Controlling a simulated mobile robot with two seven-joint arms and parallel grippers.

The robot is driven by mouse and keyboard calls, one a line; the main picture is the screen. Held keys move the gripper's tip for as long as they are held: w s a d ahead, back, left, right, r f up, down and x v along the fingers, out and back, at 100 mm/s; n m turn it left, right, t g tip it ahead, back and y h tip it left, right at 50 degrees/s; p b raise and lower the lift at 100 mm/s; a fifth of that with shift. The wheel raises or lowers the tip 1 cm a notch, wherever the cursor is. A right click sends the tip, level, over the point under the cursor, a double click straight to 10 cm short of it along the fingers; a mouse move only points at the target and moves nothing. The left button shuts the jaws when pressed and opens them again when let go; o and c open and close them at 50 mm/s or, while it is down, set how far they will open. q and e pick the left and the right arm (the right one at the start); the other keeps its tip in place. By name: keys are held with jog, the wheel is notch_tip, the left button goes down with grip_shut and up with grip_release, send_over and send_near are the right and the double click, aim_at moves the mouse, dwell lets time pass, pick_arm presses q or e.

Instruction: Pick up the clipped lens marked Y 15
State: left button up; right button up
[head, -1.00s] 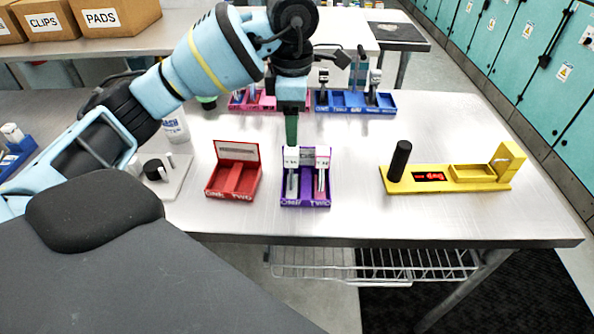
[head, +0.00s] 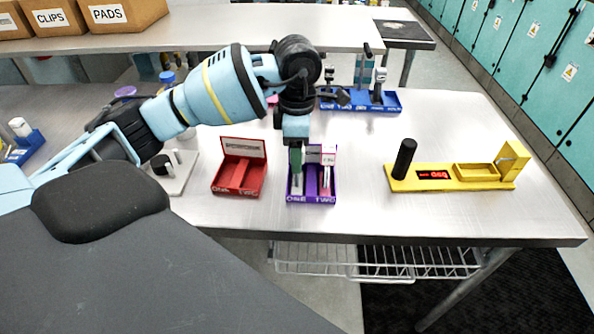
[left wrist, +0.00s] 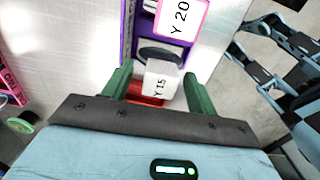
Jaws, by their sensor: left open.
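The clipped lens marked Y 15 (left wrist: 160,84) stands in the left slot of the purple tray (head: 312,200). Its white tag faces up in the left wrist view. My left gripper (left wrist: 158,90) is open, with one green finger on each side of the tag. In the head view my left gripper (head: 297,162) points down over that slot and partly hides the lens. I cannot tell whether the fingers touch it. A second clipped lens, marked Y 20 with a pink-edged tag (left wrist: 181,17), stands in the right slot beside it. My right gripper is not in view.
An empty-looking red tray (head: 240,170) lies left of the purple one. A yellow stand with a display (head: 452,183) is to the right. A blue tray (head: 362,103) with clipped items is behind. Bare table lies between the purple tray and yellow stand.

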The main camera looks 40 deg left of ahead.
pick_arm(q)
grip_shut()
jog(key=shift+r, duration=0.1)
dwell(0.3)
jog(key=shift+r, duration=0.45)
notch_tip(320, 180, up, 2)
jog(key=shift+r, duration=0.1)
jog(key=s+d+r, duration=0.1)
jog(key=s+d, duration=0.9)
jog(key=s, duration=0.2)
jog(key=shift+s+r, duration=0.25)
jog(key=shift+r, duration=0.1)
